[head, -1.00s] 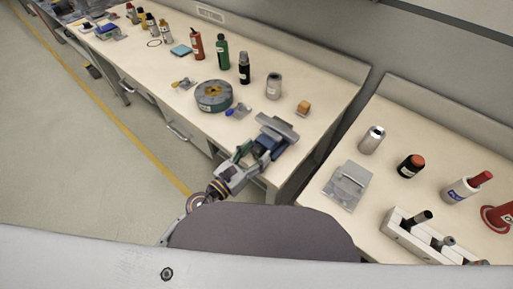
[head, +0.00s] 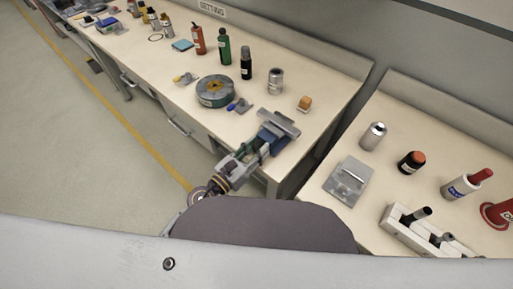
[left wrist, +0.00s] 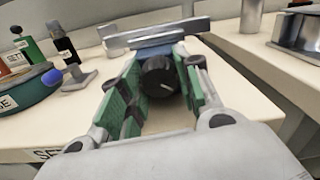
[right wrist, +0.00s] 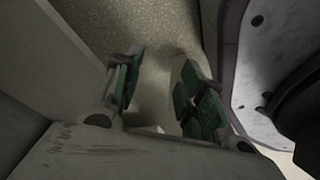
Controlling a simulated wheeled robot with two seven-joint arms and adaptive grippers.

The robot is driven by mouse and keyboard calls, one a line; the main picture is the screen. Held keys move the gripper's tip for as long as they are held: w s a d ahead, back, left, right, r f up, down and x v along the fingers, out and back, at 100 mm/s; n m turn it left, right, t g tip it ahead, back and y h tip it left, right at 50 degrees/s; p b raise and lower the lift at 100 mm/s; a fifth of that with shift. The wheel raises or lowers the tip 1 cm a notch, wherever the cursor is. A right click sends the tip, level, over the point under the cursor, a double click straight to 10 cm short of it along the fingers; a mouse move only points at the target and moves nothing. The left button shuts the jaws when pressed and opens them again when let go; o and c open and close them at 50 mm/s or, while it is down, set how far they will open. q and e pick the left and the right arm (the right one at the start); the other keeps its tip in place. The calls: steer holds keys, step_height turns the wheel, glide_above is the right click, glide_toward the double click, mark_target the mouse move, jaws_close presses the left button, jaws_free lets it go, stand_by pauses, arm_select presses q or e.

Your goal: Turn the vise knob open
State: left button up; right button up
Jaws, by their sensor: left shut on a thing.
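The vise (head: 280,125), blue-grey with a flat metal jaw, stands at the front right corner of the long bench. It also shows in the left wrist view (left wrist: 155,42). Its round black knob (left wrist: 159,77) with a pale mark faces my left wrist camera. My left gripper (head: 248,158) reaches the vise's front from below left. In the left wrist view its green-padded fingers (left wrist: 160,85) are closed on the knob from both sides. My right gripper (right wrist: 160,85) shows only in its wrist view, with its fingers apart and nothing between them, over the floor.
A second bench at the right holds a metal plate (head: 346,181) and a white holder (head: 397,222).

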arm_select(q)
steer(key=shift+n+p, duration=0.45)
steer(key=shift+n, duration=0.65)
arm_select(e)
steer(key=shift+g, duration=0.3)
steer(key=s, duration=0.1)
steer(key=s+d, duration=0.1)
steer(key=s+d+f, duration=0.1)
steer(key=s, duration=0.1)
steer(key=shift+w+a, duration=0.1)
steer(key=shift+w, duration=0.05)
arm_select(q)
steer(key=o, duration=1)
steer(key=shift+o, duration=0.2)
arm_select(e)
steer(key=shift+w+a+r, duration=0.15)
steer(key=shift+w+a, duration=0.05)
steer(key=shift+w, duration=0.3)
arm_select(q)
steer(key=shift+s, duration=0.1)
arm_select(e)
steer(key=shift+s, duration=0.2)
arm_select(q)
steer(key=shift+s+a, duration=0.15)
steer(key=shift+a, duration=0.05)
